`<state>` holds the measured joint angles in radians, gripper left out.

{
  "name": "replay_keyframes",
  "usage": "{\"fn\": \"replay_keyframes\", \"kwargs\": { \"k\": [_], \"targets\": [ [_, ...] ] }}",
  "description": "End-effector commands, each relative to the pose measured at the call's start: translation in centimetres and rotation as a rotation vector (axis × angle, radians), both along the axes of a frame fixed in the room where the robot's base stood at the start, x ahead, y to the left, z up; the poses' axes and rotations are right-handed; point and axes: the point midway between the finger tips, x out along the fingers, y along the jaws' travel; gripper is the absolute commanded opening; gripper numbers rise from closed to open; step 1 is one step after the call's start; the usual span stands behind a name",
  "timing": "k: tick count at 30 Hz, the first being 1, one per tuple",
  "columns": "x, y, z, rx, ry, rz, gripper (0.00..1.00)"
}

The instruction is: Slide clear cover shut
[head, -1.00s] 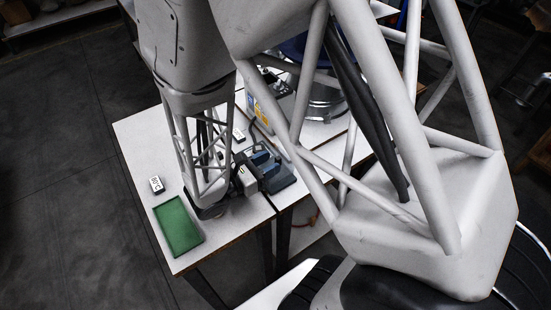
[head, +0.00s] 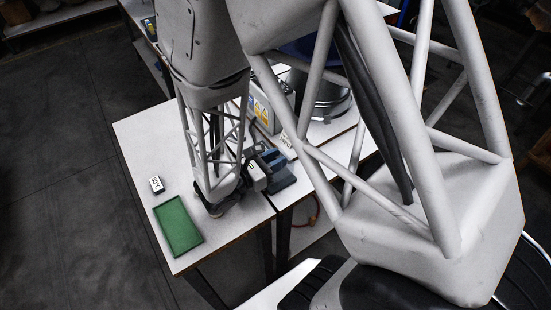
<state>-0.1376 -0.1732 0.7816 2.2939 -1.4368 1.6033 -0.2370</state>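My arm comes down from the top, and its wrist is low over the white table. My gripper (head: 257,174) points right from the wrist, beside a small blue-grey device (head: 280,174) near the table's front edge. The wrist and arm hide the gripper's fingers and part of the device, so I cannot tell whether it is open or touching anything. I cannot make out the clear cover. A silver press-like drum (head: 328,98) stands at the back, partly behind my arm's struts.
A green tray (head: 178,226) lies on the table's left front corner, with a small white-and-black labelled block (head: 157,185) behind it. A grey box with yellow labels (head: 262,110) stands behind the arm.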

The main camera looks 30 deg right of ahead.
Motion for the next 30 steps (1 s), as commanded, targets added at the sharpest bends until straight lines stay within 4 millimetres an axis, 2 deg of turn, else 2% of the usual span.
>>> {"fn": "replay_keyframes", "kwargs": {
  "k": [1, 5, 16, 20, 30],
  "targets": [
    [0.0, 0.0, 0.0, 0.0, 0.0, 0.0, 0.18],
    [0.0, 0.0, 0.0, 0.0, 0.0, 0.0, 0.0],
    [0.6, 0.0, 0.0, 0.0, 0.0, 0.0, 0.0],
    [2.0, 0.0, 0.0, 0.0, -0.001, 0.0, 0.0],
    [7.1, 0.0, 0.0, 0.0, -0.001, 0.0, 0.0]
  ]
}}
